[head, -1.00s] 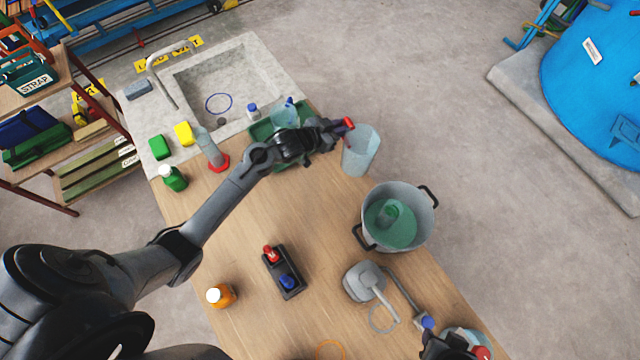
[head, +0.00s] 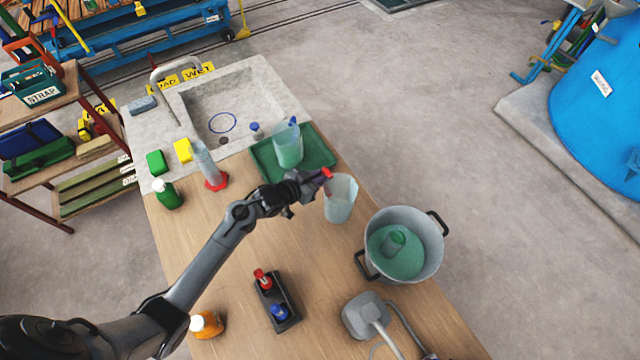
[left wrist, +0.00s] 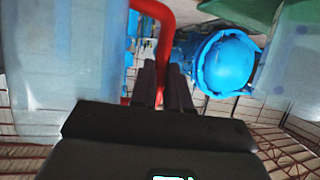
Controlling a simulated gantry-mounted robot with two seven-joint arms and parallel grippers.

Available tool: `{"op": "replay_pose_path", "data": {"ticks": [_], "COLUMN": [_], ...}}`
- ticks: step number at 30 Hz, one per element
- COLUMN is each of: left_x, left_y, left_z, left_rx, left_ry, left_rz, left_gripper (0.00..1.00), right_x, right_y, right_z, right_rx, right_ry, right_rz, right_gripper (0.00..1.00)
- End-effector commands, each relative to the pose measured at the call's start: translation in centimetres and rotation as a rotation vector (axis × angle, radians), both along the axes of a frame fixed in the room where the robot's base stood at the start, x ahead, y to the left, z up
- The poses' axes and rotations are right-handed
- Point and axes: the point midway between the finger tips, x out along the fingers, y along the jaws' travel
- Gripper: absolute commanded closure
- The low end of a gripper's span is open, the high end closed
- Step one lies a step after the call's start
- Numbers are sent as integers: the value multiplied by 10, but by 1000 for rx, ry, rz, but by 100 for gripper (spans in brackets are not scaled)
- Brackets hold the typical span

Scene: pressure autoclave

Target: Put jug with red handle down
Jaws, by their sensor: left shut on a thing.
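The jug with red handle (head: 342,201) is a clear, pale container, roughly upright over the wooden table, between the green tray and the pot. My left gripper (head: 318,181) is shut on its red handle (head: 327,173). In the left wrist view, the red handle (left wrist: 166,45) runs between the fingers (left wrist: 160,85) and the jug wall (left wrist: 60,70) fills the left side. I cannot tell whether the jug's base touches the table. My right gripper is not in view.
The grey pot (head: 436,262), with green liquid and a container inside, stands right of the held jug. Table between is clear.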

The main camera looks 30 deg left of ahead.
Motion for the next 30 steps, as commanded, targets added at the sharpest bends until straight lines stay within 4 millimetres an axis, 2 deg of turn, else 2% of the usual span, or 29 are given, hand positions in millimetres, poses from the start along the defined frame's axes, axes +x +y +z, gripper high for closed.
{"op": "replay_pose_path", "data": {"ticks": [6,9,23,24,28,30], "left_x": [0,0,0,0,0,0], "left_y": [-1,0,0,0,0,0], "left_z": [-28,-36,-42,-42,-41,-41], "left_rx": [-3,-1,0,0,0,0], "left_ry": [2,0,-1,0,0,0], "left_rz": [0,0,0,0,0,0], "left_gripper": [100,100,100,81,61,59], "right_x": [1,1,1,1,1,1], "right_y": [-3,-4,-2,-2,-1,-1], "right_z": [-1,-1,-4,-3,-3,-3], "right_rx": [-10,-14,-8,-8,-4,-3], "right_ry": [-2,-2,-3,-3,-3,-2], "right_rz": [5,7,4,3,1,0], "right_gripper": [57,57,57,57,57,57]}}
